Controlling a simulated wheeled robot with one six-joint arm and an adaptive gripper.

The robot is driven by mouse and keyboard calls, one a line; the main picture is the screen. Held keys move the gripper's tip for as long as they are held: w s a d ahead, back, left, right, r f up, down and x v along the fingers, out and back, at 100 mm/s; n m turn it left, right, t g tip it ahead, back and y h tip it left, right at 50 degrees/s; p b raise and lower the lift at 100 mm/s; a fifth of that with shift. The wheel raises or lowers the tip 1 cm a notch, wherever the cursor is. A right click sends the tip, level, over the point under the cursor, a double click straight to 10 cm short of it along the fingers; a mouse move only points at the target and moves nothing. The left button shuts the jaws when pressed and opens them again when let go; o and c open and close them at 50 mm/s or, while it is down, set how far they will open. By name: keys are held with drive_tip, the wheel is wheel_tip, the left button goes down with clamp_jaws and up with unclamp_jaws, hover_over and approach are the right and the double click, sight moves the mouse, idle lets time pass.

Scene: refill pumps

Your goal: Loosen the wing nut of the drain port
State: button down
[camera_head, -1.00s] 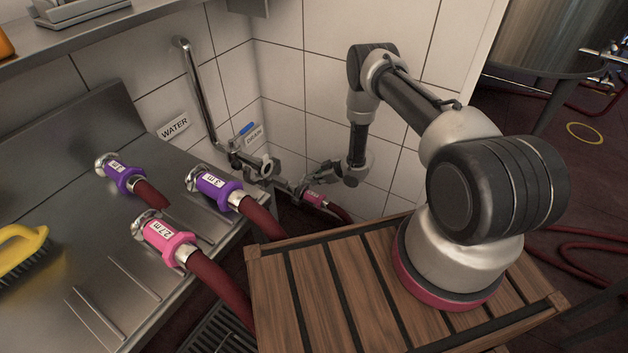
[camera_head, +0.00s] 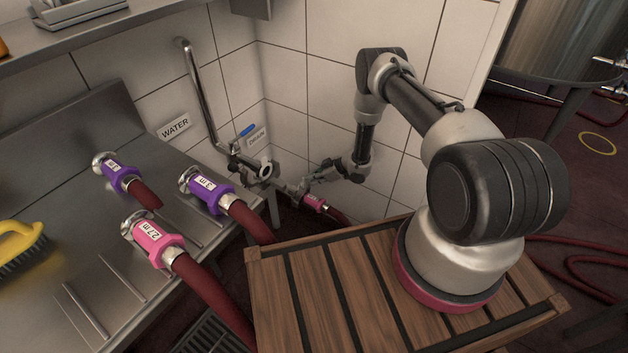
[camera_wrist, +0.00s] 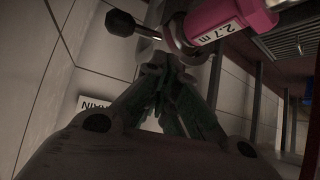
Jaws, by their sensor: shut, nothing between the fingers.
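The drain port is on the low pipework under the DRAIN label (camera_head: 257,138), in the corner of the tiled walls. A pink hose coupling (camera_head: 315,203) sits at this pipework; it also shows in the wrist view (camera_wrist: 232,18), marked 2.7 m. My gripper (camera_head: 304,186) is at the pipework, close to the coupling. In the wrist view my gripper (camera_wrist: 166,72) is shut with nothing held, its fingertips just below the metal clamp beside the coupling. A dark knob on a thin stem (camera_wrist: 123,24) sticks out left of the clamp. I cannot tell whether it is the wing nut.
A blue-handled valve (camera_head: 246,131) and round fitting (camera_head: 266,169) stand left of my gripper. Purple (camera_head: 205,188) and pink (camera_head: 150,240) hose couplings lie on the steel counter (camera_head: 60,200). Tiled walls are close behind.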

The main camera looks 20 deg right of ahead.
drive_tip(key=shift+w+a, duration=0.25)
drive_tip(key=shift+w, duration=0.3)
drive_tip(key=shift+w+a, duration=0.2)
drive_tip(key=shift+w, duration=0.35)
idle(0.9)
